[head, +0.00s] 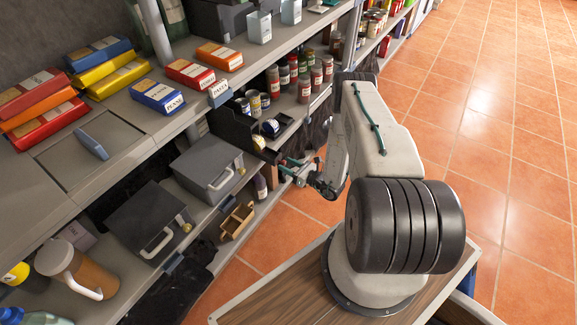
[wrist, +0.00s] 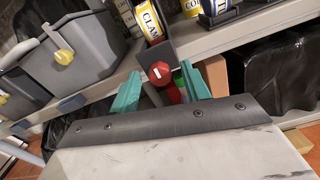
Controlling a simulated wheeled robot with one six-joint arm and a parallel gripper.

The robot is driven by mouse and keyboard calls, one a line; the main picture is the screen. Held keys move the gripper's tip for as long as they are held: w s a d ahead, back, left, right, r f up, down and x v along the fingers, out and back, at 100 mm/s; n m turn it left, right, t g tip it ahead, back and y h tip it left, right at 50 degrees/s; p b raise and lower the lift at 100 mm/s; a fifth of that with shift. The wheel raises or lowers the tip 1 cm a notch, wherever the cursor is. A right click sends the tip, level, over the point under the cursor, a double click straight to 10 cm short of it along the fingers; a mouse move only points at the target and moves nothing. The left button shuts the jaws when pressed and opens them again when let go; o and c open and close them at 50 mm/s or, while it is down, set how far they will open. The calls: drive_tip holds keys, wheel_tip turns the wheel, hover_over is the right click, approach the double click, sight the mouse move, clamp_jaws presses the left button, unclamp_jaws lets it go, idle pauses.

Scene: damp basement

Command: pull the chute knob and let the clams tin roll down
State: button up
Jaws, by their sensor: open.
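The clams tin (wrist: 149,22), white and yellow with its name on the label, lies in a dark chute (wrist: 187,46) at the top of the wrist view. A round red knob (wrist: 160,72) with a white mark sits at the chute's lower end. My gripper (wrist: 162,88) is open, with one teal finger on each side of the knob in the picture. I cannot tell whether either finger touches it. In the head view my gripper (head: 297,166) is in front of the shelf, just below the dark chute unit (head: 234,128). The knob is not clear there.
Other tins (wrist: 220,6) stand right of the clams tin. A grey lidded box (head: 207,168) with a yellow knob stands on the lower shelf, left of my gripper. A small wooden crate (head: 237,220) is below. The tiled floor (head: 500,120) at right is clear.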

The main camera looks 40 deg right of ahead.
clamp_jaws()
drive_tip(key=shift+v, duration=1.35)
drive_tip(key=shift+s, duration=0.2)
unclamp_jaws()
drive_tip(key=shift+d, duration=0.2)
drive_tip(key=shift+a, duration=0.1)
approach(285, 164)
drive_tip(key=shift+v, duration=1.25)
